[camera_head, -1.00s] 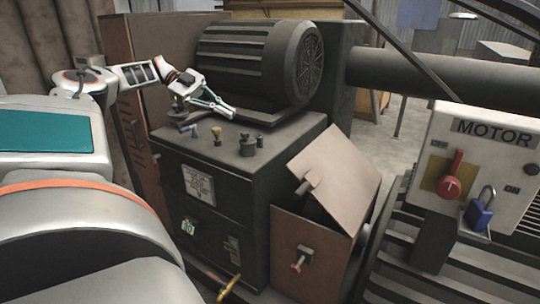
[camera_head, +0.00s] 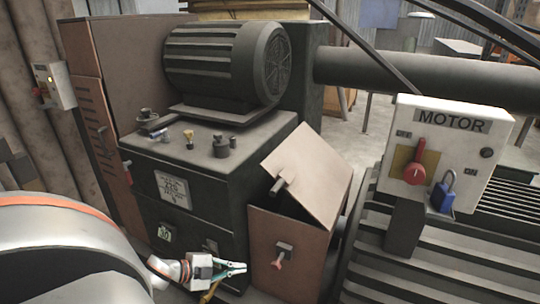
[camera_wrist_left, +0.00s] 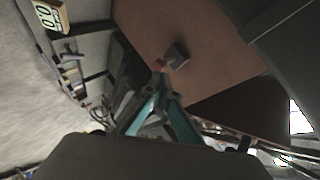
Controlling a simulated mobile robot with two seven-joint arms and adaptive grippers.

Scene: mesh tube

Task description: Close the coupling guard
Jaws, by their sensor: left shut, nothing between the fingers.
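The coupling guard is a brown box (camera_head: 262,228) with a hinged brown lid (camera_head: 312,165). The lid stands raised at a slant, leaving a dark gap between lid and box. A small grey block with a red-tipped pin (camera_head: 281,255) sits on the box's front; it also shows in the left wrist view as a grey block (camera_wrist_left: 177,54). My left gripper (camera_head: 244,267), with teal fingers, is shut and empty, low in front of the box and left of the pin. In the left wrist view its fingertips (camera_wrist_left: 160,72) point toward the pin, close to it. My right gripper is not in view.
A dark machine cabinet (camera_head: 205,215) with a ribbed motor (camera_head: 215,60) on top stands left of the guard. A MOTOR switch box (camera_head: 450,150) with a red knob and blue padlock (camera_head: 443,195) stands right. A thick pipe (camera_head: 420,75) runs behind.

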